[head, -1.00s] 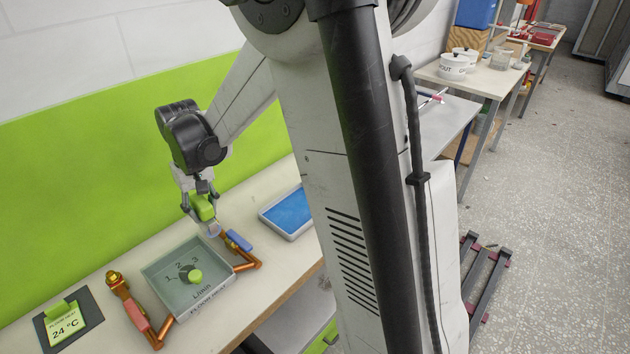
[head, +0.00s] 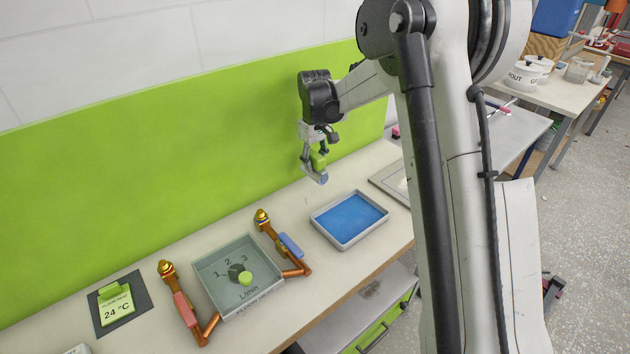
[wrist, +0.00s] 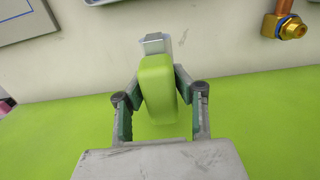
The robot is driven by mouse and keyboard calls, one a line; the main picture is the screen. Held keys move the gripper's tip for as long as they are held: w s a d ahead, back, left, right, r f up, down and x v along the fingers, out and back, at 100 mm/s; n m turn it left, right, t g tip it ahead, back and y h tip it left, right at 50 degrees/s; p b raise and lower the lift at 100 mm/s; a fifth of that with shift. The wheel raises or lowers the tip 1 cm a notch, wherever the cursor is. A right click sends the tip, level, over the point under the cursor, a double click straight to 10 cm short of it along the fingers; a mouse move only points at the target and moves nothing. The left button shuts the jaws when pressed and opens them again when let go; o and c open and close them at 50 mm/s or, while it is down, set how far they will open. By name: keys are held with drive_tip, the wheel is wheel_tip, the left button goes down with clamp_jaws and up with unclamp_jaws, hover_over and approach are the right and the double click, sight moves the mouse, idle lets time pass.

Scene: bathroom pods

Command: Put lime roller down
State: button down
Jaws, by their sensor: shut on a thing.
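My gripper (head: 316,162) is shut on the lime roller (wrist: 156,82), a rounded lime-green block with a pale grey metallic piece at its far end. The roller sits between the two fingers in the wrist view. In the head view it shows as a small lime patch (head: 318,160) in the jaws, above the bench near the green wall. The blue tray (head: 345,246), with a pale rim and a blue inside, lies on the bench to the right and in front of the gripper. I cannot tell the roller's exact height above the bench.
A grey box with a dial (head: 212,298) stands on the bench to the left, between two copper pipe fittings (head: 180,310) (head: 268,222). A 24 °C panel (head: 118,304) lies further left. A grey-framed tray (head: 378,184) is at the right. Bare bench lies behind the blue tray.

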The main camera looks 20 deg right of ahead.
sight(315, 177)
drive_tip(key=shift+f, duration=2.8)
drive_tip(key=shift+f, duration=0.1)
drive_tip(key=shift+f, duration=0.1)
drive_tip(key=c, duration=1.4)
unclamp_jaws()
drive_tip(key=shift+c, duration=0.2)
